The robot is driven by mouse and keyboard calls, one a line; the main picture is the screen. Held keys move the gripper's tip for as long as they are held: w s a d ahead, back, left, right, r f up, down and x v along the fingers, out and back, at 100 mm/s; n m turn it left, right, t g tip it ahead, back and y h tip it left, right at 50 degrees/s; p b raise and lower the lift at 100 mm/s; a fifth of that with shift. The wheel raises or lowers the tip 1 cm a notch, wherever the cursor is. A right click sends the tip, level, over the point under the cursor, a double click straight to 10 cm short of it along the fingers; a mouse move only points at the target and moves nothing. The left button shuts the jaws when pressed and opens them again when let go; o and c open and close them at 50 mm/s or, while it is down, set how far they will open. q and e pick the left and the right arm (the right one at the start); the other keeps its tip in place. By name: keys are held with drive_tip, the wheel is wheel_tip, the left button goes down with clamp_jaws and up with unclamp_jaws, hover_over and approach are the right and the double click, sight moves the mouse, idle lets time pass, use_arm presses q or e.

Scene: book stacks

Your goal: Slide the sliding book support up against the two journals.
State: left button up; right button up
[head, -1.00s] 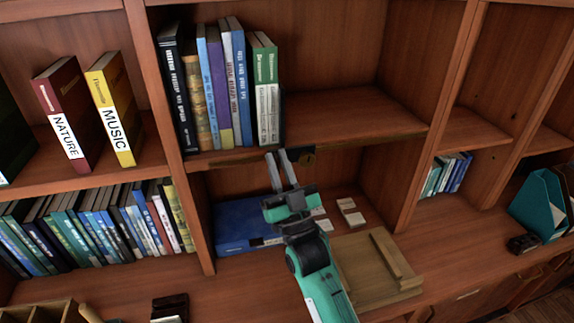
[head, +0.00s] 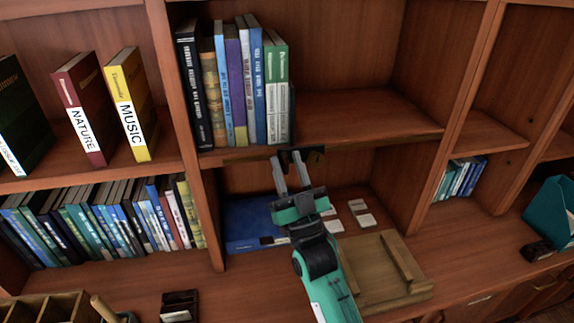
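The two journals (head: 277,88), green above and pale below, stand upright at the right end of the upper book row. A thin dark upright edge (head: 292,115), apparently the sliding book support, stands close against their right side. I cannot tell whether it touches them. A dark fitting (head: 316,156) sits on the shelf's front edge below it. My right gripper (head: 286,157) reaches up from below to that edge, under the journals. Its fingers are apart, with a dark part showing between or behind their tips; I see no clear grip. My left gripper is out of view.
The upper shelf (head: 350,118) is bare right of the support. Several other books (head: 232,85) stand left of the journals. Below lie a blue box (head: 246,222), small pale blocks (head: 362,214) and a wooden tray (head: 380,295). Shelf uprights (head: 180,110) bound the bay.

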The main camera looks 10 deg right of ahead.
drive_tip(key=b+v, duration=0.4)
drive_tip(key=v, duration=0.9)
drive_tip(key=shift+b, duration=0.3)
drive_tip(key=shift+s+d+f, duration=0.1)
drive_tip(key=shift+s, duration=0.1)
